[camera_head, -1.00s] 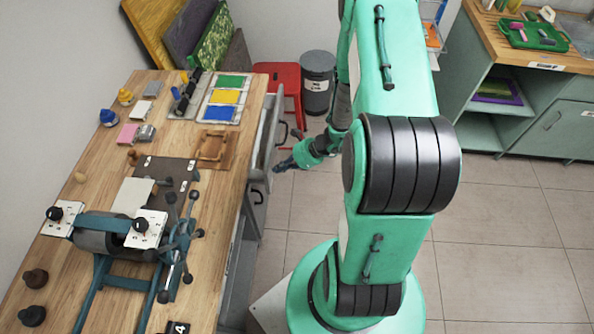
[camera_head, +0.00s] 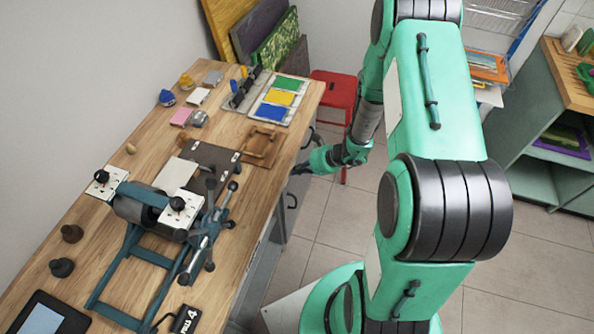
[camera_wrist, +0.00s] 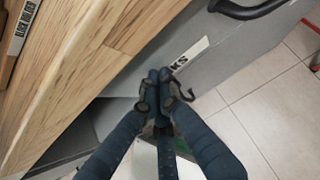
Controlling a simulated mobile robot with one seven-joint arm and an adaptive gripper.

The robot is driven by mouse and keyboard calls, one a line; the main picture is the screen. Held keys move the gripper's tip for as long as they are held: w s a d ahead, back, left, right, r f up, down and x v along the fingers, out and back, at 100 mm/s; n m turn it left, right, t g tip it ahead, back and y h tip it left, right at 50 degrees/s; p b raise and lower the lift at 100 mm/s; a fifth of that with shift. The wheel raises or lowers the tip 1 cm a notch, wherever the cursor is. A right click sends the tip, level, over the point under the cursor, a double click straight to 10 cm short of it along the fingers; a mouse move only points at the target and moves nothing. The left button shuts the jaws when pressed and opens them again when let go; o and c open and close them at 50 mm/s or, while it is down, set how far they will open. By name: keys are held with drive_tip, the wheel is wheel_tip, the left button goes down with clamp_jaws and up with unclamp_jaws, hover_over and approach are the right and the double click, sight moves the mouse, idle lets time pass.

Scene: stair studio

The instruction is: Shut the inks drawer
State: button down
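The inks drawer (camera_wrist: 225,50) is the grey front under the wooden bench top, with a white label ending in "KS" in the wrist view. In the head view it sits close to the bench's right edge, by a dark handle (camera_head: 308,138). How wide a gap is left behind its front is hard to tell. My gripper (camera_wrist: 160,78) has its dark fingers together, with nothing seen between them. Its tips are at the drawer front beside the label; contact is not clear. In the head view my gripper (camera_head: 303,170) is right of the bench edge.
The wooden bench (camera_head: 225,210) holds a small press (camera_head: 150,215), colour sheets (camera_head: 270,110) and ink pots. A red stool (camera_head: 335,95) stands beyond my gripper. Tiled floor (camera_head: 335,215) is open to the right of the bench.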

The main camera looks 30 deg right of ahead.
drive_tip(key=s+d+f+p+v, duration=0.1)
drive_tip(key=f+p+v, duration=0.1)
drive_tip(key=v, duration=1.1)
drive_tip(key=shift+s+p, duration=0.2)
drive_tip(key=shift+p, duration=0.2)
drive_tip(key=shift+d, duration=0.15)
